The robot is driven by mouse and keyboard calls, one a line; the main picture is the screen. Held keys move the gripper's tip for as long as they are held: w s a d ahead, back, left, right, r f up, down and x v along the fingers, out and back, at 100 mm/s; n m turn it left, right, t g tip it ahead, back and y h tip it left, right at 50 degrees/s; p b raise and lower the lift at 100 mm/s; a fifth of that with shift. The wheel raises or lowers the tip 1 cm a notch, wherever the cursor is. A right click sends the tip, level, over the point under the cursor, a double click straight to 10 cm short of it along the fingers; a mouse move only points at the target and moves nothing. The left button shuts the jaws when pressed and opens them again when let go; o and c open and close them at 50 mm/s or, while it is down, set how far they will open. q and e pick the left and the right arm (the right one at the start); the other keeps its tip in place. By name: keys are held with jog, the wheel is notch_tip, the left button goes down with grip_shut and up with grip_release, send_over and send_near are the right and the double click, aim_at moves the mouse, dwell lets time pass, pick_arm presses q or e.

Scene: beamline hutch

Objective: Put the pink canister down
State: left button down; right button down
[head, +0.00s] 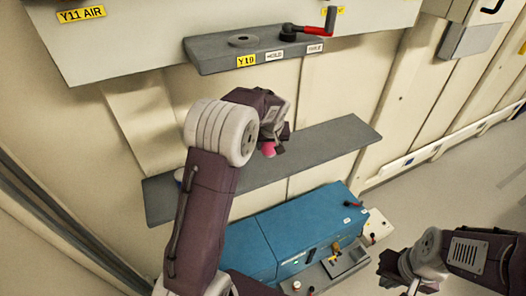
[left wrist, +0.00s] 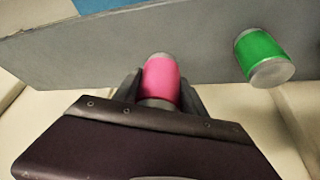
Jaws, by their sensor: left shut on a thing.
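The pink canister (left wrist: 161,79) has grey metal ends and is between the two fingers of my left gripper (left wrist: 158,92), which is shut on it. In the head view, a small part of the pink canister (head: 268,149) shows below my left gripper (head: 272,146), over the grey shelf (head: 325,150). I cannot tell whether its base touches the shelf. A green canister (left wrist: 260,55) with metal ends stands on the same shelf, to the right in the left wrist view. My right gripper (head: 400,272) is at the lower right, away from the shelf; its fingers are unclear.
An upper grey ledge (head: 215,57) holds a flat ring and a red-handled tool (head: 318,30). A blue box (head: 300,225) with fittings stands below the shelf. The shelf's right part is clear. My left arm hides part of the shelf's left end.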

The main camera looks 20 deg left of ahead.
pick_arm(q)
jog(key=a+f, duration=0.2)
jog(key=a, duration=0.1)
jog(key=shift+w+a+p, duration=0.2)
jog(key=shift+a+p, duration=0.05)
jog(key=shift+p, duration=0.1)
notch_tip(320, 180, down, 4)
jog(key=shift+s+d+r+p, duration=0.15)
jog(key=shift+p, duration=0.3)
jog(key=shift+f, duration=0.35)
jog(key=c, duration=0.6)
grip_release()
jog(key=shift+c, duration=0.2)
pick_arm(e)
jog(key=shift+r, duration=0.9)
pick_arm(q)
jog(key=shift+r, duration=0.35)
jog(key=b+v, duration=0.2)
jog(key=v, duration=0.9)
jog(key=shift+s+r, duration=0.2)
jog(key=shift+r, duration=0.05)
pick_arm(e)
jog(key=shift+f, duration=0.75)
